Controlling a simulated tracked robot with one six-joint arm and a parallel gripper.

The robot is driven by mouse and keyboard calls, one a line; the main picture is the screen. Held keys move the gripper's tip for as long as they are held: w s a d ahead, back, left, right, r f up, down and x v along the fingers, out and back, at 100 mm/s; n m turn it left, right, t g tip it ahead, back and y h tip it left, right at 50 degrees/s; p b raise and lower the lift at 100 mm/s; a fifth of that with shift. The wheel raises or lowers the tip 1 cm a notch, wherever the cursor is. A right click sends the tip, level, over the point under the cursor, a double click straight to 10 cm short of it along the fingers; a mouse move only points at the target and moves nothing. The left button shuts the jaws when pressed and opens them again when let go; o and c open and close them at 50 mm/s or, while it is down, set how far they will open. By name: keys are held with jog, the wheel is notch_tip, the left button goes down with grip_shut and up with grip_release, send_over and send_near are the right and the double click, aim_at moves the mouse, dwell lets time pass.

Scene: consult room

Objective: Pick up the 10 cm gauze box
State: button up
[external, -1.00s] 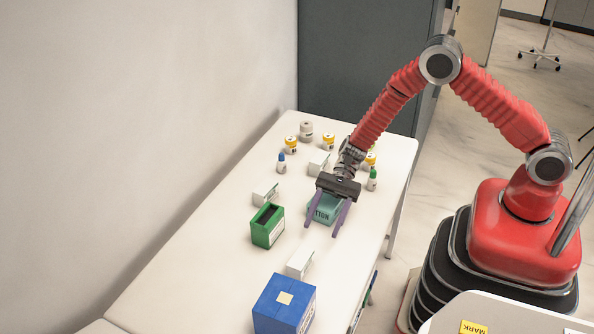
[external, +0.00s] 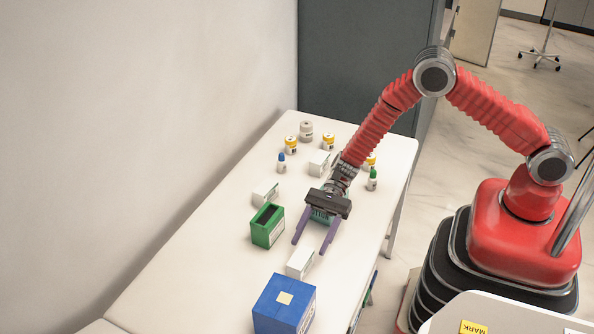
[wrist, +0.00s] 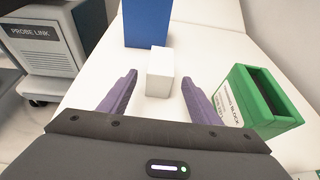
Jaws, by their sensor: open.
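A small white box (external: 300,263) stands on the white table between the blue box and my gripper. In the wrist view the white box (wrist: 159,74) is upright, ahead of and between my two fingers, with clear gaps on both sides. Similar small white boxes stand farther back, one beside the green block (external: 265,196) and one behind my gripper (external: 319,164). No gauze or 10 cm label is readable on any of them. My gripper (external: 311,247) is open and empty, its purple fingers pointing toward the nearest white box.
A green slotted block (external: 267,226) stands left of my gripper, close to a finger's side. A large blue box (external: 284,304) stands beyond the white box. A teal box is mostly hidden under my gripper. Several bottles and jars, including a grey jar (external: 306,131), stand farther back.

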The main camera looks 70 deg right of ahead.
aim_at(300, 263)
jog(key=shift+x, duration=1.15)
jog(key=shift+x, duration=2.6)
jog(key=shift+r, duration=0.1)
jog(key=shift+c, duration=0.4)
jog(key=c, duration=1)
